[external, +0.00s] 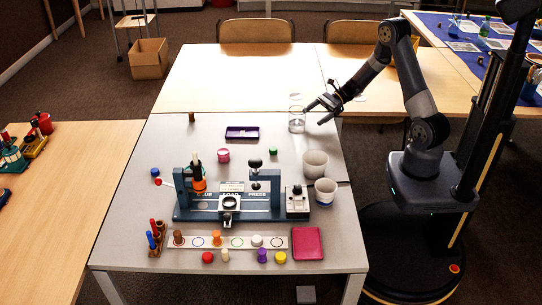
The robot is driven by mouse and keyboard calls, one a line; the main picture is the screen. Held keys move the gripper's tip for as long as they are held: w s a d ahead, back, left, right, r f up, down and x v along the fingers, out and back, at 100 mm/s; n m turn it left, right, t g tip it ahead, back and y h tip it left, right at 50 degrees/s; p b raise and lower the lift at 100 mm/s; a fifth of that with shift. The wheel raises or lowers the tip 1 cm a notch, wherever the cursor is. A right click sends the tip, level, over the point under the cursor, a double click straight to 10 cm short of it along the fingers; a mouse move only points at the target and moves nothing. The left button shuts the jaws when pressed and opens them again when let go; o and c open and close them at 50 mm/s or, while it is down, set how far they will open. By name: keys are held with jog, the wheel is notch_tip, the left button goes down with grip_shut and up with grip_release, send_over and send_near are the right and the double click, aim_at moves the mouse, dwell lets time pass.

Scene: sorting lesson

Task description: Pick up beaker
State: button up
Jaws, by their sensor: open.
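A clear glass beaker (296,122) stands upright on the grey table near its far right edge. My gripper (317,112) reaches in from the right with its fingers pointing left toward the beaker. The jaws are open, and the fingertips are close to the beaker's right side. From this view I cannot tell whether a finger touches the glass or whether the beaker is between the fingers.
A purple tray (242,133) lies left of the beaker, with a green piece (273,151) in front. A press fixture (240,195) fills the middle. The wooden table (240,75) behind is mostly clear.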

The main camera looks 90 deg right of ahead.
aim_at(291, 129)
jog(key=x, duration=0.3)
jog(key=shift+w+a+f, duration=0.1)
jog(key=shift+w+a, duration=0.05)
jog(key=shift+w, duration=0.15)
jog(key=shift+r+x, duration=0.25)
jog(key=shift+x, duration=1.1)
jog(key=shift+r+x, duration=0.2)
jog(key=shift+x, duration=1.15)
jog(key=shift+w+a, duration=0.1)
jog(key=shift+a, duration=0.05)
jog(key=shift+c, duration=0.2)
jog(key=c, duration=1.2)
jog(key=shift+o, duration=0.2)
jog(key=shift+r, duration=0.15)
